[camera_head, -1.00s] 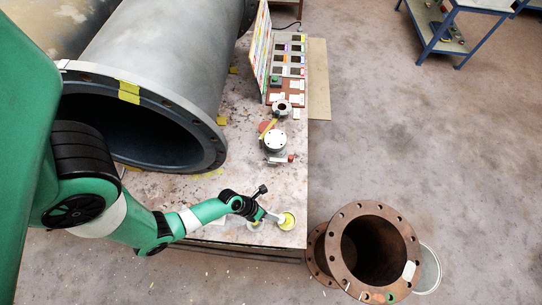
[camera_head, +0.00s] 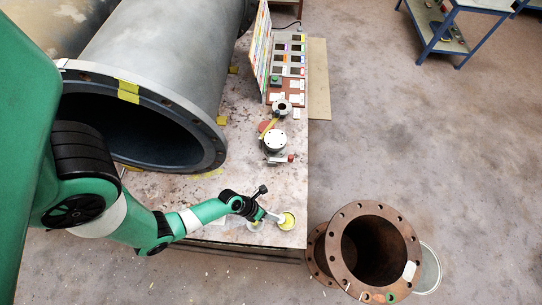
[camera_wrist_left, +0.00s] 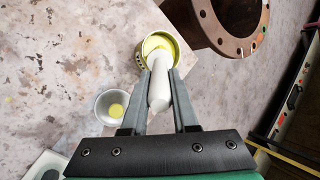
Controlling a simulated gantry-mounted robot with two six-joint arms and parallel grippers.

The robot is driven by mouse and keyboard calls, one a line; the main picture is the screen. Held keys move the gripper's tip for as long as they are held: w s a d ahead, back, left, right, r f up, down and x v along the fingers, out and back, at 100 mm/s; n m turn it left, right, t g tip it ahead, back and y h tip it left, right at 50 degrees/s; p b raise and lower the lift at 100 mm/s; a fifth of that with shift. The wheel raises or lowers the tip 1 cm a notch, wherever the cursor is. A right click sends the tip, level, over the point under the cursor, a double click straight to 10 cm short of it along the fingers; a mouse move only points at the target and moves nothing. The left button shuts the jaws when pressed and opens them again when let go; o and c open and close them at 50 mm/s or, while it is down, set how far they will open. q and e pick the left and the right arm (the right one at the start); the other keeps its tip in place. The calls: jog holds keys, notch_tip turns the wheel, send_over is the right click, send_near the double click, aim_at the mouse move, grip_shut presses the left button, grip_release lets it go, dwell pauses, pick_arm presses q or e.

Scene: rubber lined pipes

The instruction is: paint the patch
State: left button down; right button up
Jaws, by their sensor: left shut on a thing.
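My left gripper (camera_head: 264,213) is shut on a white-handled brush (camera_wrist_left: 160,88), seen between the two grey fingers in the left wrist view. The brush's far end reaches into a round can of pale yellow paint (camera_head: 287,221), which also shows in the left wrist view (camera_wrist_left: 171,38). The brush tip is hidden in the can. A small white cup with a little yellow in it (camera_wrist_left: 109,106) stands beside the can. The large grey pipe (camera_head: 165,60) has a dark, shadowed bore, and I cannot make out a patch. My right gripper is not in view.
Yellow tape (camera_head: 129,91) marks the pipe flange. A rusty flanged pipe (camera_head: 372,250) stands on the floor beyond the bench edge.

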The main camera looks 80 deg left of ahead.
pick_arm(q)
jog(key=shift+f, duration=0.35)
jog(key=shift+f, duration=0.1)
dwell(1.5)
notch_tip(320, 180, up, 7)
jog(key=p, duration=0.8)
dwell(0.4)
notch_tip(320, 180, up, 12)
jog(key=p, duration=1.2)
